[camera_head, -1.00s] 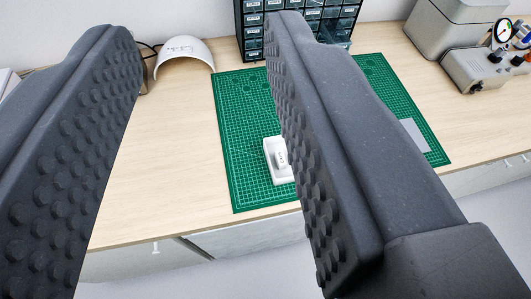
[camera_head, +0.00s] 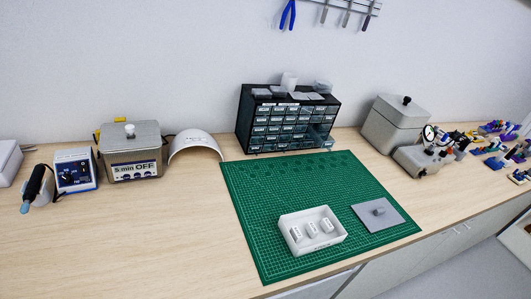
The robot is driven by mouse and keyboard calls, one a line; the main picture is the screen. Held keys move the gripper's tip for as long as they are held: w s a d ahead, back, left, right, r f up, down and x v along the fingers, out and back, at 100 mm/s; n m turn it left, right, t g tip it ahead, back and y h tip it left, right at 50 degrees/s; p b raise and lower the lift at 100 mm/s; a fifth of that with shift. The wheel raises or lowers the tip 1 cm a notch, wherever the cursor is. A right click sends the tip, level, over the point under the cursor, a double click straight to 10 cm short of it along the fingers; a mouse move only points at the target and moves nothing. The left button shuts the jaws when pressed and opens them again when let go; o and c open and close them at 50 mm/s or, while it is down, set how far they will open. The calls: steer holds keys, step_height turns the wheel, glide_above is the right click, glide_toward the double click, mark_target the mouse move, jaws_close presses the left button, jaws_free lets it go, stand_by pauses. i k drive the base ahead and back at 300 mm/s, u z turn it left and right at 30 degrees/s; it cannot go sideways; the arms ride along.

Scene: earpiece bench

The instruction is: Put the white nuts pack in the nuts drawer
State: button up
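A white open box (camera_head: 322,245) stands on the green cutting mat. Three small white packs lie in it: a left pack (camera_head: 296,234), a middle pack (camera_head: 311,229) and a right pack (camera_head: 326,225). Their labels are too small to read, so I cannot tell which is the nuts pack. A black drawer cabinet (camera_head: 245,119) with several rows of small labelled drawers stands behind the mat against the wall. A drawer at its lower right (camera_head: 322,140) seems pulled out. I cannot read which drawer is for nuts. My gripper is not in view.
A white arched cover (camera_head: 196,143) and an ultrasonic cleaner (camera_head: 133,165) stand left. A grey lidded container (camera_head: 390,125) and gauge device (camera_head: 420,157) stand right.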

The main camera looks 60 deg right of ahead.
mark_target(321, 141)
steer(key=u, duration=0.25)
steer(key=k, duration=1.05)
steer(key=z, duration=1.45)
steer(key=i, duration=1)
